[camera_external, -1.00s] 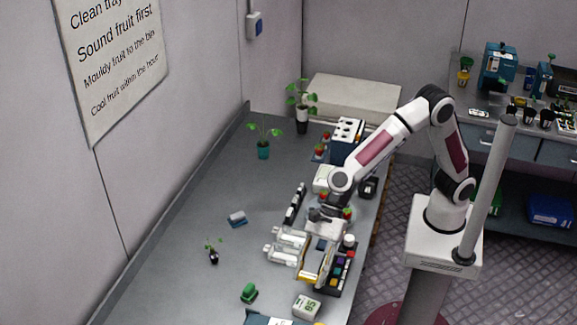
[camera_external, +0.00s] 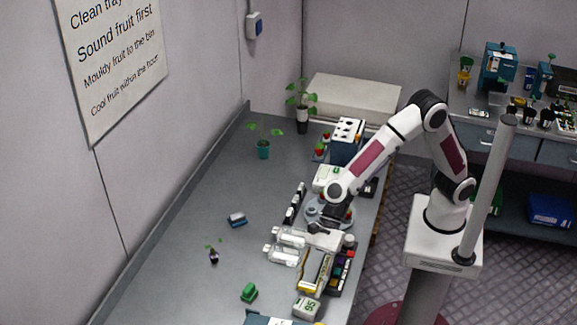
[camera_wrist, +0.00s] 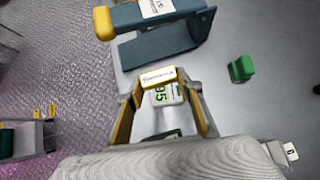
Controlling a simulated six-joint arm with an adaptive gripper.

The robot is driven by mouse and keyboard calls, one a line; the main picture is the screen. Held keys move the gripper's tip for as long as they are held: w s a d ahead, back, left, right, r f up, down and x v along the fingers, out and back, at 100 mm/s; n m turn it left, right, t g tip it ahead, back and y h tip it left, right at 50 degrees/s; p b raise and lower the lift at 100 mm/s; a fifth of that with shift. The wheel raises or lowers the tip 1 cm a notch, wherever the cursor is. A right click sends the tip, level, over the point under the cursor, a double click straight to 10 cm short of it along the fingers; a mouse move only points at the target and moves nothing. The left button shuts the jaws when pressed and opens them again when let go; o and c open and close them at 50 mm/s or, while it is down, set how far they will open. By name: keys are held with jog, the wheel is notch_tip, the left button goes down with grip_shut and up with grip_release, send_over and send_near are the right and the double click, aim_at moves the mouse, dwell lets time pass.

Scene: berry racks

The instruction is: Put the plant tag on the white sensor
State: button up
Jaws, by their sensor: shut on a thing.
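The plant tag (camera_wrist: 158,77) is a small white label with dark lettering and a yellow edge. My gripper (camera_wrist: 163,87) is shut on it, holding it between the two fingertips in the wrist view. The white sensor (camera_wrist: 167,97) shows the digits 95 and lies just beyond and below the tag, partly covered by it in the wrist view. In the external view the white sensor (camera_external: 306,307) rests on the bench near the bottom edge. The tag is too small to make out there, and I cannot tell its height above the sensor.
A green block (camera_external: 249,293) lies to the left. White bottles (camera_external: 283,255) and a dark rack with coloured items (camera_external: 341,272) flank my gripper. The bench (camera_external: 195,275) is mostly clear at left.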

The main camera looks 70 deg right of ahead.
jog(key=shift+f, duration=0.85)
jog(key=shift+f, duration=1.9)
jog(key=shift+f, duration=0.15)
jog(key=o, duration=0.7)
jog(key=shift+o, duration=0.2)
